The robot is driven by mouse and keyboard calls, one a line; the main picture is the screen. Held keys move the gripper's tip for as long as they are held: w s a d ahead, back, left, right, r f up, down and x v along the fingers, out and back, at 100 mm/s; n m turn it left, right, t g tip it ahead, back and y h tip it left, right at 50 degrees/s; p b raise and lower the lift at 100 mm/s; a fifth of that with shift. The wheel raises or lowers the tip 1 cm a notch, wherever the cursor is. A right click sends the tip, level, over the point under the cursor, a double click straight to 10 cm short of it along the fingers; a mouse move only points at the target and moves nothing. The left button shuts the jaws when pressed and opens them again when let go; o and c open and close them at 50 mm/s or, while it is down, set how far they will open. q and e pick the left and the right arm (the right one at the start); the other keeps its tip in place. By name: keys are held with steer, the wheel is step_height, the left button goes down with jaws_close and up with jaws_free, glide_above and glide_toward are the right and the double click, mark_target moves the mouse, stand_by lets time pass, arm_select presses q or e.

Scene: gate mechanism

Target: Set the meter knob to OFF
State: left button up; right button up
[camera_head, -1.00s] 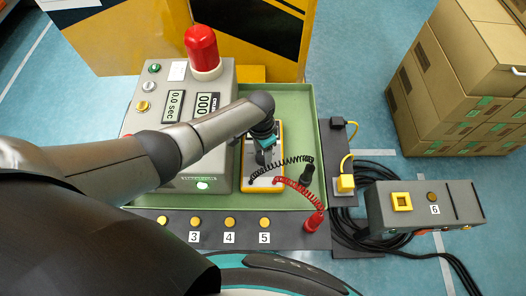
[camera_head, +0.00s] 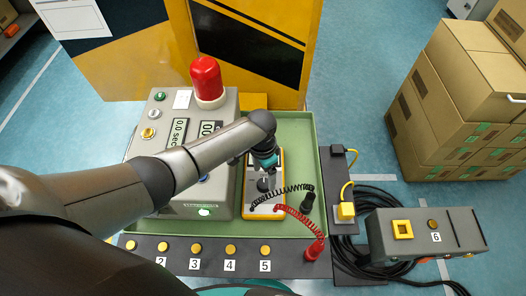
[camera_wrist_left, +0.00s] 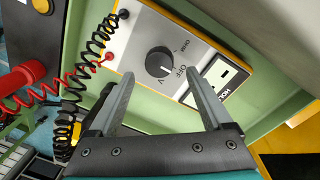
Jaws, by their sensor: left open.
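The yellow-edged meter (camera_head: 252,207) lies in the green tray (camera_head: 298,128), partly hidden by my left arm in the head view. The left wrist view shows the meter's pale face (camera_wrist_left: 138,37) with a dark round knob (camera_wrist_left: 160,62). The word OFF is printed beside the knob, with V and other marks around it; I cannot tell exactly which mark the knob points to. My left gripper (camera_wrist_left: 158,92) is open, its two fingers on either side of the knob in the picture, with no visible contact. It also shows over the meter in the head view (camera_head: 264,182). My right gripper is not seen.
Black and red coiled leads (camera_head: 288,208) run from the meter to a black probe (camera_head: 308,200) and a red probe (camera_head: 314,249). A grey control box (camera_head: 170,125) with a red lamp (camera_head: 207,82) stands left of the meter. A grey box (camera_head: 425,235) stands at the right.

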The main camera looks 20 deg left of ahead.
mark_target(263, 180)
arm_select(q)
step_height(263, 180, up, 11)
steer(key=p, duration=0.2)
steer(key=shift+w+a+r, duration=0.2)
steer(key=shift+w+a, duration=0.05)
steer(key=shift+a, duration=0.05)
